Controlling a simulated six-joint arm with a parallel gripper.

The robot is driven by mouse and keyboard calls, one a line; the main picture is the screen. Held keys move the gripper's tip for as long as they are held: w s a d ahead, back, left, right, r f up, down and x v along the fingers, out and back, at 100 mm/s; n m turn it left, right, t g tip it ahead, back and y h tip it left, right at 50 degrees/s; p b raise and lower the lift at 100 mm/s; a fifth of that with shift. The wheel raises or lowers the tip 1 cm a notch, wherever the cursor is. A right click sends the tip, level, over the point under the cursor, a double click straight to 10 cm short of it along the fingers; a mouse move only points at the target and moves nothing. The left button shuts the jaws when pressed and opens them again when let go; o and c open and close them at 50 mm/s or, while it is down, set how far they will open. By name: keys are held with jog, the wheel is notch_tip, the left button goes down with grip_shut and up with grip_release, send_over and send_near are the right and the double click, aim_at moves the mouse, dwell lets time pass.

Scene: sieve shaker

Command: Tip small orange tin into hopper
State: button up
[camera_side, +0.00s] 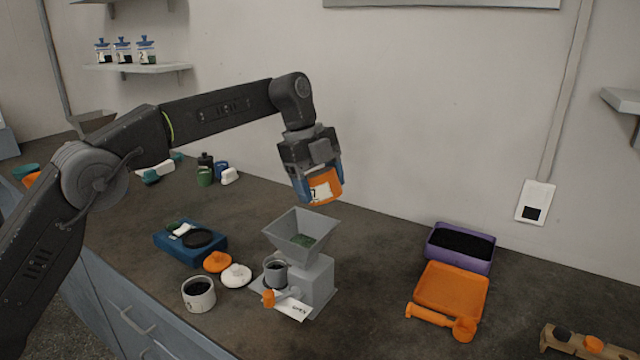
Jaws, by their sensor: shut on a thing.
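My gripper (317,187) is shut on the small orange tin (325,184), which has a white label. The tin is tilted slightly and held in the air above the grey hopper (301,222). Clear space shows between the tin and the hopper rim.
A grey cup (276,273) stands at the machine. A white cup (198,294), two lids and a blue scale (170,247) are to its left. An orange tray (450,289) and a purple bin (484,260) with dark contents stand to the right.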

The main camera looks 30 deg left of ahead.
jog(key=shift+y, duration=0.9)
jog(key=shift+y, duration=0.3)
jog(key=shift+a+r+y, duration=0.15)
jog(key=shift+r+y, duration=0.05)
jog(key=shift+y, duration=0.4)
jog(key=shift+a+r+y, duration=0.1)
jog(key=shift+r+y, duration=0.05)
jog(key=shift+y, duration=0.45)
jog(key=shift+s, duration=0.1)
